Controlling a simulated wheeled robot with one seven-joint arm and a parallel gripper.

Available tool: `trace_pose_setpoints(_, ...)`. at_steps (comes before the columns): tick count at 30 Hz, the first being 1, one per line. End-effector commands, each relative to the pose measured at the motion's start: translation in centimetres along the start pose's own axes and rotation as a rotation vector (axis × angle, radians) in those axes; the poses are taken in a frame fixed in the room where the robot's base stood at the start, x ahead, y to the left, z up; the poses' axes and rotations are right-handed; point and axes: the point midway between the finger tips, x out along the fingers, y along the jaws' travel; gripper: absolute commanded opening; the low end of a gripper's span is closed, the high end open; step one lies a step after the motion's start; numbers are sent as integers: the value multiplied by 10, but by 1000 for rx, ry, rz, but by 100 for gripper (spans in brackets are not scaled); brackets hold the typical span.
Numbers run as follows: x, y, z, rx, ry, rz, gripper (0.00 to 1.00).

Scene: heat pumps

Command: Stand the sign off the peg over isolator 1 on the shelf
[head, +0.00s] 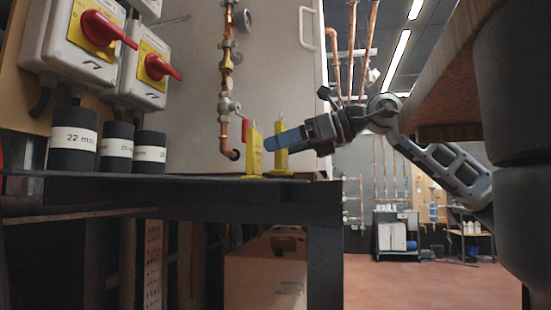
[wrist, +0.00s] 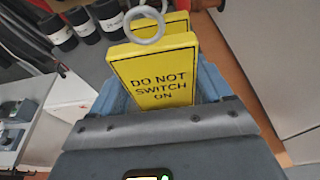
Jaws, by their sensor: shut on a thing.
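Two yellow signs stand upright at the right end of the dark shelf (head: 200,187). My gripper (head: 272,142) reaches in from the right with blue fingers, shut on the right-hand sign (head: 281,161). The near finger hides that sign's middle; its foot appears to be on the shelf. In the wrist view the held sign (wrist: 155,77) reads "DO NOT SWITCH ON" and has a grey ring on top. The other sign (head: 254,152) stands just past the fingertips; its top shows behind the held one in the wrist view (wrist: 178,22). I cannot make out the peg.
Grey isolators with red handles (head: 158,67) on yellow plates hang at the upper left. Several black labelled cylinders (head: 72,158) stand on the shelf's left part. A copper pipe with valves (head: 226,105) runs down behind the signs. A wooden surface (head: 450,75) overhangs at the right.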

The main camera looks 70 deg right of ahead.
Motion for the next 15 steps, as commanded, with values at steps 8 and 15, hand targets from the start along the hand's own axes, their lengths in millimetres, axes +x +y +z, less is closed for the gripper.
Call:
trace_pose_setpoints(8,-1,1,-9,1,-1,-5,58)
trace_pose_setpoints(15,0,1,-12,1,-1,-4,82)
